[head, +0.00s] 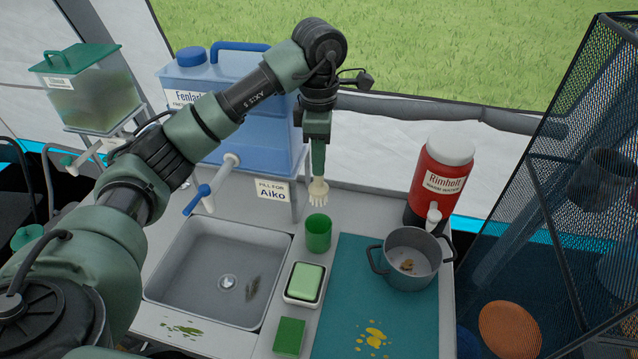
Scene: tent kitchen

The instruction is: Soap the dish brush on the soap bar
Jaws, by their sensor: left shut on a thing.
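My left gripper (318,168) points down near the back of the counter, shut on the dish brush (318,191). The brush hangs with its pale bristles downward. In the picture it is just above a green cup (318,234); I cannot tell the exact height gap. The green soap bar (305,281) lies in a white dish (288,297) between the sink and the teal mat, nearer the front than the brush. The brush and soap are apart. My right gripper is not in view.
The sink (200,285) lies left of the soap. A green sponge (289,336) is in front of it. A grey pot (410,262) stands on the teal mat (350,300). A blue water tank (255,125) and a red jug (438,185) stand at the back.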

